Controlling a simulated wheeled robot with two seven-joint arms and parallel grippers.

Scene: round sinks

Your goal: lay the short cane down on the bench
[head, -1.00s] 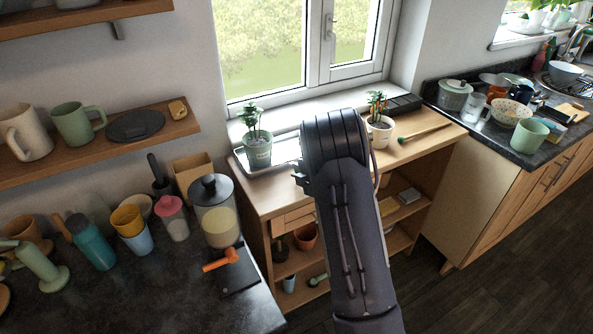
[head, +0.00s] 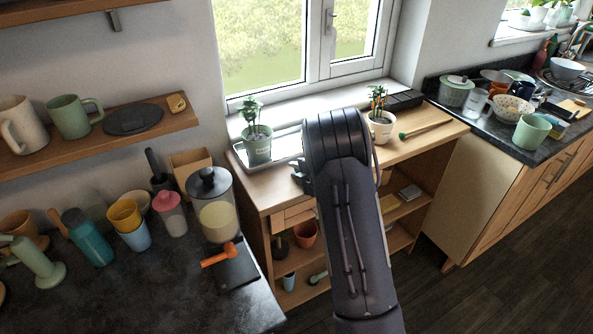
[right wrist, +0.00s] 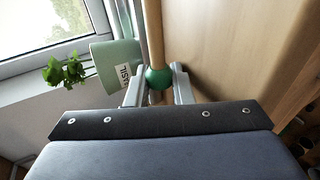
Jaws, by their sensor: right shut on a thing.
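My right gripper (right wrist: 160,88) is shut on a wooden cane (right wrist: 155,35) with a green ball on it, seen in the right wrist view. The ball sits between the fingertips and the shaft runs away past the green pot. I cannot tell whether the cane touches the bench. The wooden bench (head: 440,131) stands under the window; its top also shows in the right wrist view (right wrist: 225,45). In the head view my right forearm hides the held cane and most of the gripper. Another wooden stick with a green end (head: 425,129) lies on the bench's right part. My left gripper is out of view.
A green pot with a plant (head: 257,147) stands on a tray at the bench's left, close to the held cane. A white pot (head: 380,127) and a dark box (head: 403,100) stand farther right. A dark counter (head: 150,300) with cups and jars is at the left.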

